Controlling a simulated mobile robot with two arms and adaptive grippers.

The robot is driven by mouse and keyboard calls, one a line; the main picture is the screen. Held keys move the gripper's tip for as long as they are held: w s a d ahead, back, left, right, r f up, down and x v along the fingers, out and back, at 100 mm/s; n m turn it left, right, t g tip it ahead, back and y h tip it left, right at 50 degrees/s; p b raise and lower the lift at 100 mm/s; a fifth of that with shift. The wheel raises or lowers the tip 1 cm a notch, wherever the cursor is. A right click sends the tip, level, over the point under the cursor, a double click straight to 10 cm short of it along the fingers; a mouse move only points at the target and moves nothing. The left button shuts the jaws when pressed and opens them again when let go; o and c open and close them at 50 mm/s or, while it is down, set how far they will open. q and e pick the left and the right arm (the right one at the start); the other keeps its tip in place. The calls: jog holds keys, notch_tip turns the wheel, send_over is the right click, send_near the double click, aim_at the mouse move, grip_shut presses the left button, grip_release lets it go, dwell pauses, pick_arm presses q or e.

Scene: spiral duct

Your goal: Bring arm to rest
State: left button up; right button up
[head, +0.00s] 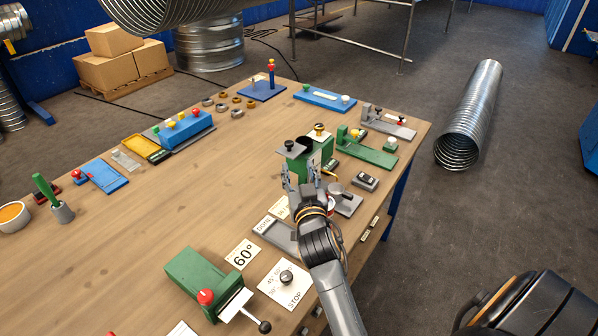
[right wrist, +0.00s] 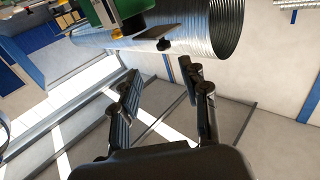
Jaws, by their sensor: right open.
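My right arm (head: 335,290) reaches in from the lower right of the head view over the wooden table (head: 200,240). My right gripper (head: 302,182) is above the table's right part, in front of a green device (head: 322,150). In the right wrist view the two fingers of this gripper (right wrist: 162,92) stand apart with nothing between them. A green part (right wrist: 115,12) shows at the top of that view, beyond the fingertips. My left gripper is in neither view.
A green press with a red knob (head: 205,297), a 60° card (head: 242,255) and a dial card (head: 286,278) lie near the front. Blue and green fixtures (head: 185,130) stand along the far side. A spiral duct (head: 470,115) lies on the floor at right.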

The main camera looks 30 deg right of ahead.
jog(key=s+a+f+n+g+y, duration=0.25)
jog(key=s+a+f+g, duration=0.2)
jog(key=s+f, duration=0.6)
jog(key=s+a+f+n+g+y, duration=0.1)
jog(key=s+a+f+g+y, duration=0.15)
jog(key=s, duration=0.45)
jog(key=s+a+f+n+g+y, duration=0.1)
jog(key=s+a+f+n+g, duration=0.15)
jog(key=s, duration=0.35)
jog(key=s+a+f+n+g+y, duration=0.1)
jog(key=s+a+f+g, duration=0.2)
jog(key=s, duration=0.4)
notch_tip(320, 180, down, 28)
jog(key=s+g+b, duration=0.1)
jog(key=g+b, duration=0.1)
jog(key=s+d+f+g+b, duration=0.1)
jog(key=s+d+f+b, duration=0.1)
jog(key=s+f, duration=1.4)
jog(key=shift+s+d+f, duration=0.4)
jog(key=shift+d+f, duration=0.1)
jog(key=shift+f, duration=0.35)
